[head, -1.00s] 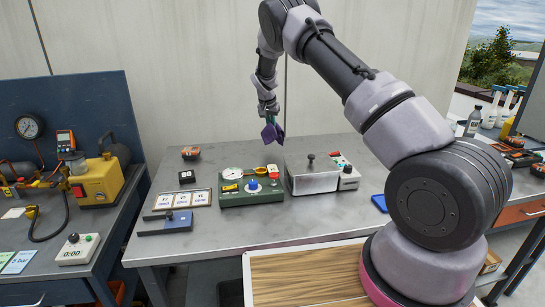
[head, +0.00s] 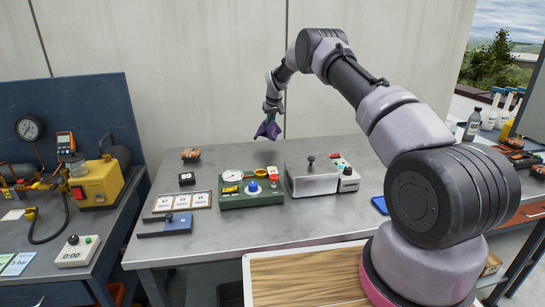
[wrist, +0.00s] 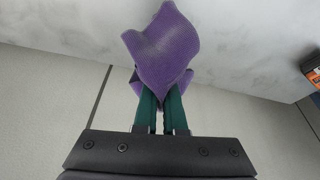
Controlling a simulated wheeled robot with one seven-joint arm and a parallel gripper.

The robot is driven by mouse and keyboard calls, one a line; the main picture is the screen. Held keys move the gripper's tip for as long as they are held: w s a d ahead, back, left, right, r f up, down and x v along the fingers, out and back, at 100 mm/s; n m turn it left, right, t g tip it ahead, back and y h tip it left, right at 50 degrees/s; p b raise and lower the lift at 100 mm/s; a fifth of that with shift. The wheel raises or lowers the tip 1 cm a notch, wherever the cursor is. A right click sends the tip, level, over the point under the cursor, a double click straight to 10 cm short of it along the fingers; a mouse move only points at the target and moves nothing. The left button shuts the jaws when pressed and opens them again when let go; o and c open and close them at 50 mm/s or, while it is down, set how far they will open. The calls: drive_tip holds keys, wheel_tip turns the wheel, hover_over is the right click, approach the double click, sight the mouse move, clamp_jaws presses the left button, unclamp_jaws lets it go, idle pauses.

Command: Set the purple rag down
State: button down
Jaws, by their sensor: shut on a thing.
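The purple rag (head: 268,129) is a crumpled cloth hanging from my gripper (head: 272,108). In the wrist view the rag (wrist: 163,48) bunches out beyond the green fingers of my gripper (wrist: 160,100), which are shut on it. In the head view the rag is in the air over the back of the grey metal table (head: 330,223), in front of the pale wall. It appears apart from the tabletop.
Below the rag stand a green gauge box (head: 238,202) and a metal box with a lidded top (head: 313,180). A row of framed cards (head: 182,200), a blue clamp (head: 177,224) and a blue pad (head: 380,204) lie on the table. The table's front middle is clear.

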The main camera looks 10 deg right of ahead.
drive_tip(key=s+f, duration=0.1)
drive_tip(key=f, duration=0.1)
drive_tip(key=s+f, duration=0.2)
drive_tip(key=f, duration=0.1)
drive_tip(key=shift+s+d+f, duration=0.1)
drive_tip(key=shift+s+f, duration=0.15)
drive_tip(key=shift+f, duration=0.1)
drive_tip(key=s, duration=0.3)
drive_tip(key=s+f, duration=0.1)
drive_tip(key=s, duration=0.2)
drive_tip(key=s+f, duration=0.1)
drive_tip(key=s, duration=0.2)
drive_tip(key=shift+s+d+f, duration=0.1)
drive_tip(key=shift+d+f, duration=0.1)
drive_tip(key=c, duration=0.6)
unclamp_jaws()
